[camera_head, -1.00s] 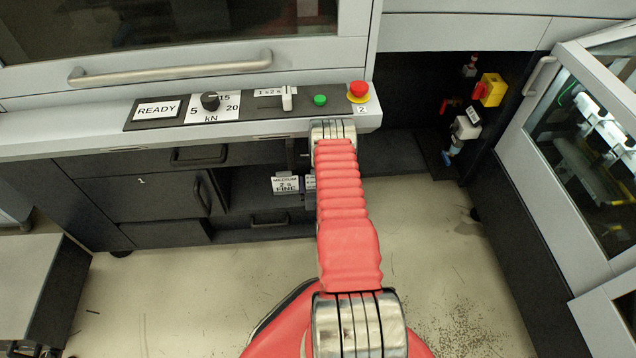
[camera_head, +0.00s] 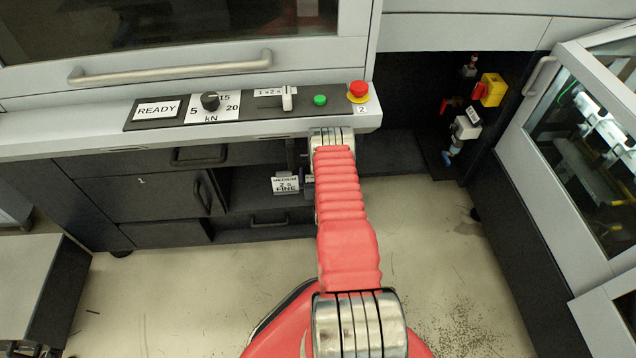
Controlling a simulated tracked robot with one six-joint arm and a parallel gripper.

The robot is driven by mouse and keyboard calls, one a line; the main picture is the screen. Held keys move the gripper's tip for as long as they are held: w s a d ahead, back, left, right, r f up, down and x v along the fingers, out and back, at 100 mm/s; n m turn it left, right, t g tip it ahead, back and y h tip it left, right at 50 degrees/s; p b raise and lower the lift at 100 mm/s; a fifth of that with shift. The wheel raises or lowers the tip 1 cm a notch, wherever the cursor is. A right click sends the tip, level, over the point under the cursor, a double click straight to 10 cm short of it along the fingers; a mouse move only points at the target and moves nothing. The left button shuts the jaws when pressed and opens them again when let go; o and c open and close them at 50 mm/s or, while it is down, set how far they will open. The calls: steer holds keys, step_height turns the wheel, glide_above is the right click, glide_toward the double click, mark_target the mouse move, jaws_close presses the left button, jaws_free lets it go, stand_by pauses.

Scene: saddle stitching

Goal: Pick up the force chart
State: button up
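A small white card with black print (camera_head: 285,184), reading roughly "MEDIUM 2 s FINE", stands upright in the open dark recess under the press ledge. I take it to be the force chart. My red arm reaches forward to the recess opening. A small dark part of my gripper (camera_head: 305,172) shows at the left of the arm's end, just right of the card. The rest is hidden behind the arm. I cannot see its fingertips, or whether they touch the card.
The ledge (camera_head: 60,133) above carries a READY display (camera_head: 157,110), a kN dial (camera_head: 210,101), a slider (camera_head: 287,98), a green button (camera_head: 320,99) and a red emergency stop (camera_head: 358,90). Dark drawers (camera_head: 140,198) lie left of the recess. The floor (camera_head: 180,290) is clear.

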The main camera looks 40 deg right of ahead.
steer(key=shift+c, duration=0.3)
steer(key=c, duration=1.2)
steer(key=shift+c, duration=0.2)
